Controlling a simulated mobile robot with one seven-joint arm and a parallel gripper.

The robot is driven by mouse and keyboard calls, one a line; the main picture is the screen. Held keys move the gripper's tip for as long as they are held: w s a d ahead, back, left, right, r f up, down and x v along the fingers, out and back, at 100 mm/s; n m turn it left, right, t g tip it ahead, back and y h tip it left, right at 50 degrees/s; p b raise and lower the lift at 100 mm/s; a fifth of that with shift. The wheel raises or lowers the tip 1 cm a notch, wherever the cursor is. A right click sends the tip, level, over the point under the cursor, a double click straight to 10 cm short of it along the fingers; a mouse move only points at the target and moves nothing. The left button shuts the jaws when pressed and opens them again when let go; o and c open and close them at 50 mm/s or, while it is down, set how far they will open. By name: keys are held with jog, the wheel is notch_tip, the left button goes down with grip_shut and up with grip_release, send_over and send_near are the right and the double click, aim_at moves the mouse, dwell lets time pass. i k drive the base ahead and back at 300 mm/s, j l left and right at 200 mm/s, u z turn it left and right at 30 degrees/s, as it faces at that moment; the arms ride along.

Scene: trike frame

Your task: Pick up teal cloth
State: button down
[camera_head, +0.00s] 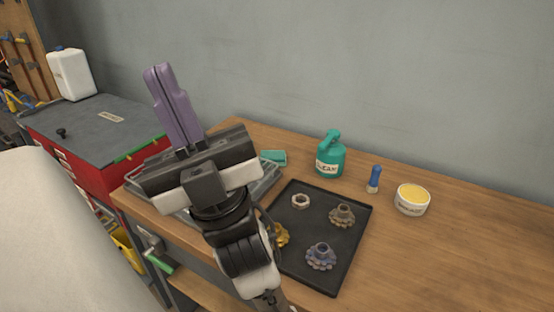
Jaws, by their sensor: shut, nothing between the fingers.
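A small teal item (273,157), which looks like the teal cloth, lies at the back left of the wooden bench, at the grey tray's far edge. It is small in view, and my arm may hide part of it. My gripper (159,72) has purple fingers that point up and to the left, pressed together with nothing between them. In the picture it is above and to the left of the teal item, apart from it.
A grey tray (265,184) is partly hidden behind my gripper. A black tray (335,263) holds several gear-like parts. A teal bottle (331,158), a blue-handled tool (374,177) and a yellow-filled tub (412,200) stand along the back. The bench's right side is clear.

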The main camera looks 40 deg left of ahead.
aim_at(278, 156)
jog(key=k+j+u, duration=0.1)
jog(key=j, duration=0.4)
jog(key=k+j, duration=0.15)
jog(key=j, duration=0.35)
jog(key=k+j+u, duration=0.15)
jog(key=j, duration=0.9)
jog(key=i+j+u, duration=0.15)
jog(key=j, duration=0.45)
jog(key=i, duration=0.7)
